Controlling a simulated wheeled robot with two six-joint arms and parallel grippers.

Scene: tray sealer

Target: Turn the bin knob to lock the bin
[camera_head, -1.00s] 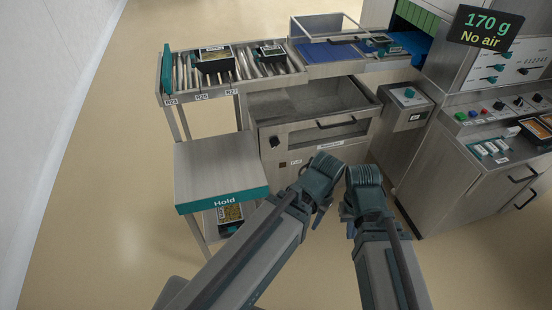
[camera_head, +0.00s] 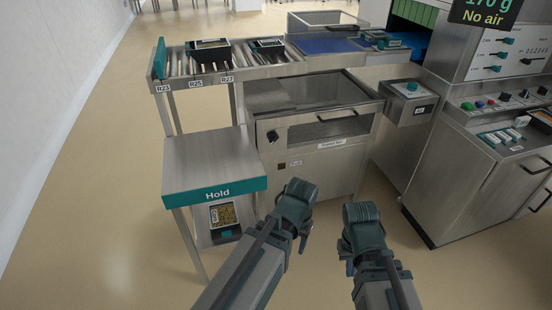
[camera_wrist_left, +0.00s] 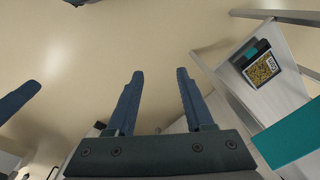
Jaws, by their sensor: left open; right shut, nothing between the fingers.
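The bin (camera_head: 330,166) is a steel cabinet under the roller conveyor, with an open top and a front handle. Its bin knob (camera_head: 272,136) is a small black knob at the upper left of the front. My left gripper (camera_head: 304,238) is in front of and below the knob, apart from it. In the left wrist view its two fingers (camera_wrist_left: 160,95) are spread with only floor between them. My right gripper (camera_head: 350,262) is to the right, in front of the bin, shut and empty; its fingertips are largely hidden behind its wrist.
The Hold table (camera_head: 205,160) stands left of the bin, with a tray (camera_head: 224,220) on its lower shelf, also in the left wrist view (camera_wrist_left: 262,68). A conveyor (camera_head: 190,82) with two trays runs above. Control cabinets (camera_head: 470,180) stand right. Floor in front is clear.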

